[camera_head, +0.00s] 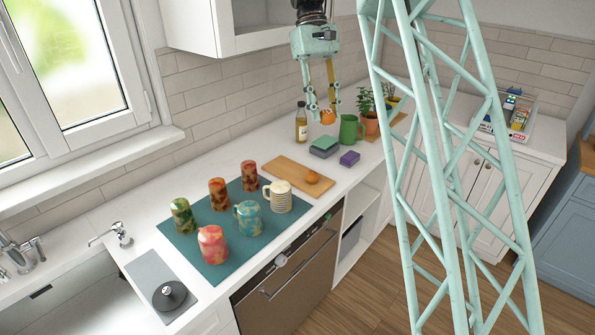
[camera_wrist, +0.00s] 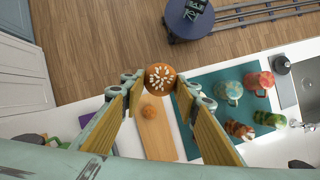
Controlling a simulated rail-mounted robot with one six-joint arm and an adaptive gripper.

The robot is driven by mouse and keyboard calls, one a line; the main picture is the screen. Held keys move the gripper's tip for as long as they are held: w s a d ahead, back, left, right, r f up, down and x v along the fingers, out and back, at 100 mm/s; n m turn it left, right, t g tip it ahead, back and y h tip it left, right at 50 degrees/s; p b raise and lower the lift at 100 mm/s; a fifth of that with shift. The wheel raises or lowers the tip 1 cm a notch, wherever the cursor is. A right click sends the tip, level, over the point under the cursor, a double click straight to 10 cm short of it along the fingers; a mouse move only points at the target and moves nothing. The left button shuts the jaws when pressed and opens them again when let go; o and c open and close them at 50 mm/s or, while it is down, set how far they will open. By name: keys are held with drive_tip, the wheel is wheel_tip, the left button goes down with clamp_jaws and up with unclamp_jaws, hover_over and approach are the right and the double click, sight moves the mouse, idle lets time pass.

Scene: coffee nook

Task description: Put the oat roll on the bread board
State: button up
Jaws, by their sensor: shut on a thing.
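The oat roll (camera_head: 327,117), round and brown with pale flakes on top in the wrist view (camera_wrist: 159,77), is between the fingertips of my gripper (camera_head: 323,108). My gripper is shut on it and holds it in the air, above the counter's back part in the head view. The bread board (camera_head: 283,171) is a light wooden rectangle lying flat on the counter; it also shows in the wrist view (camera_wrist: 158,143). A second, plain round roll (camera_head: 312,177) lies on the board, towards its right end in the head view; the wrist view shows it too (camera_wrist: 152,111).
A teal mat (camera_head: 221,254) with several mugs lies left of the board. Right of the board are green-grey sponges (camera_head: 324,147), a purple block (camera_head: 349,158) and a green jug (camera_head: 349,130). A bottle (camera_head: 301,123) stands behind. Much of the board is bare.

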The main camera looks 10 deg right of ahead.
drive_tip(key=w+d+f+n+t+h+p, duration=0.1)
drive_tip(key=w+d+f+n+h+p, duration=0.1)
drive_tip(key=w+f+n+p, duration=0.6)
drive_tip(key=n+t+h+p, duration=0.1)
drive_tip(key=n+t+p, duration=0.5)
drive_tip(key=n, duration=0.5)
hover_over(287, 168)
drive_tip(key=a+p, duration=0.1)
drive_tip(key=a, duration=0.1)
drive_tip(key=shift+g, duration=0.7)
drive_tip(key=f, duration=1.6)
drive_tip(key=shift+s+d, duration=0.15)
drive_tip(key=shift+d, duration=0.1)
drive_tip(key=shift+d, duration=0.1)
drive_tip(key=shift+f, duration=0.1)
drive_tip(key=shift+f+p, duration=0.45)
drive_tip(key=shift+f, duration=2)
drive_tip(key=shift+f, duration=0.15)
drive_tip(key=o, duration=0.8)
